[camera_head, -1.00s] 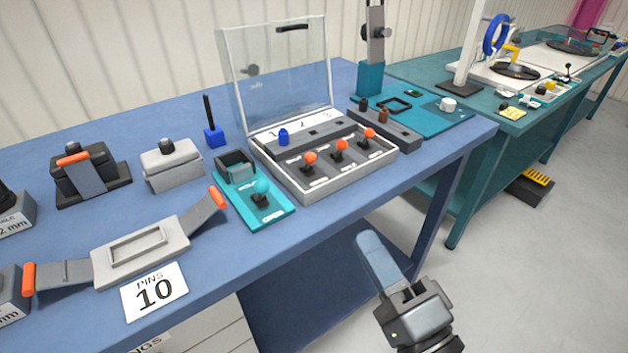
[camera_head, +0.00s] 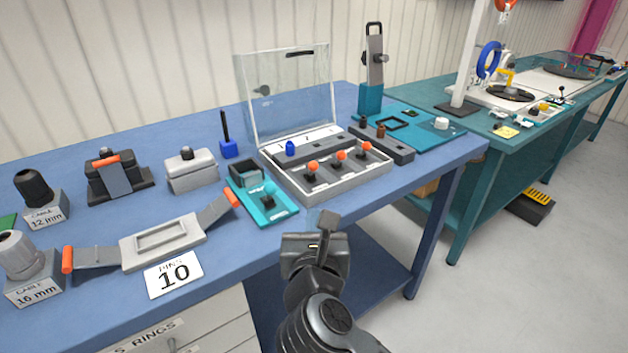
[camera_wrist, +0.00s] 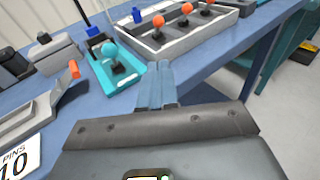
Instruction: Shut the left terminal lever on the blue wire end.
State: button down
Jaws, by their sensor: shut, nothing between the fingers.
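The left terminal lever (camera_head: 313,164) has an orange ball knob and stands up from the front part of a grey box (camera_head: 330,192). The blue wire end (camera_head: 291,148) stands behind it, slightly left. Both also show at the top of the wrist view, the lever (camera_wrist: 158,21) and the blue wire end (camera_wrist: 137,14). Two similar orange-knobbed levers (camera_head: 342,155) stand to the right. My gripper (camera_head: 329,214) is shut and empty, in front of the box near the table's front edge, clear of the levers. In the wrist view its blue-grey fingertips (camera_wrist: 158,70) lie together.
The box's clear lid (camera_head: 290,95) stands open behind the levers. A teal plate with a teal-knobbed lever (camera_head: 268,188) lies left of the box. A grey fixture with orange-tipped arms (camera_head: 163,242) lies further left. A dark block with brown posts (camera_head: 381,142) stands right.

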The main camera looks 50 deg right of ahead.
aim_at(313, 166)
jog(key=x, duration=0.4)
jog(key=p+x, duration=0.1)
jog(key=x, duration=0.4)
jog(key=r+p+x, duration=0.1)
jog(key=x, duration=0.4)
jog(key=shift+r, duration=0.1)
